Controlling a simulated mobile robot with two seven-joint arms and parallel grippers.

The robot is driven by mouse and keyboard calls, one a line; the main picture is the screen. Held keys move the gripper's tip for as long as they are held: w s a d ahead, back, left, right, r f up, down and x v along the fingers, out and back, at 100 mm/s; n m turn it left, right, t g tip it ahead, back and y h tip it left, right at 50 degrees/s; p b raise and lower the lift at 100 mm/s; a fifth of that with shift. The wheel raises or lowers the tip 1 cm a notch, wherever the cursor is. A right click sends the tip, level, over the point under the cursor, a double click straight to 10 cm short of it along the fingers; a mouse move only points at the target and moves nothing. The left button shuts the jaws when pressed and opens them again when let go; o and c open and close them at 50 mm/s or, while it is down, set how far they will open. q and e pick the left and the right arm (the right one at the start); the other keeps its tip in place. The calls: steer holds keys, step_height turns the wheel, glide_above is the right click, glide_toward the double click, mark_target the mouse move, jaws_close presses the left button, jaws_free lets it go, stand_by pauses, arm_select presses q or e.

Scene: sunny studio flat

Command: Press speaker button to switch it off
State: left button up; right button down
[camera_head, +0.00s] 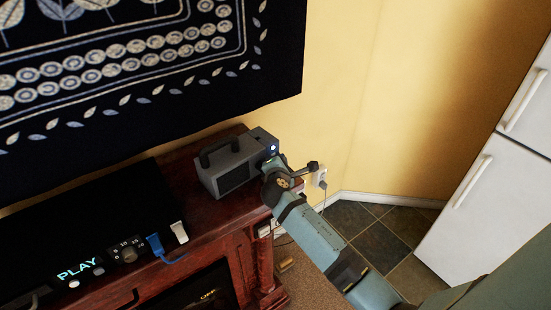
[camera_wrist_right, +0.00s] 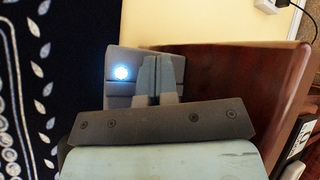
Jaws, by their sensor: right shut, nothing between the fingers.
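The speaker (camera_head: 230,169) is a grey box with a dark carry handle and a dark grille, standing on the right end of a reddish wooden cabinet. A round button (camera_head: 273,149) glows bluish white at its right end. The glowing button (camera_wrist_right: 121,73) also shows in the right wrist view on the grey speaker face. My right gripper (camera_wrist_right: 157,62) is shut and empty, with its fingertips in front of the speaker face, just right of the button in that view. Whether the fingertips touch the speaker cannot be told. My left gripper is not in view.
A black player (camera_head: 95,235) with a lit PLAY display stands on the wooden cabinet (camera_head: 205,232) left of the speaker. A dark patterned cloth (camera_head: 150,60) hangs behind. A wall socket (camera_head: 320,178) is to the right, and a white fridge (camera_head: 500,190) stands farther right.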

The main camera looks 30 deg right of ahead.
steer(key=shift+s, duration=0.1)
steer(key=shift+s+d+p, duration=0.15)
steer(key=shift+s+p, duration=0.3)
steer(key=shift+s, duration=0.45)
steer(key=shift+s+d+p, duration=0.2)
steer(key=shift+s+p, duration=0.25)
steer(key=shift+s, duration=0.45)
steer(key=shift+s+d+p, duration=0.15)
steer(key=shift+s+p, duration=0.3)
steer(key=shift+s, duration=1.1)
steer(key=shift+d, duration=0.1)
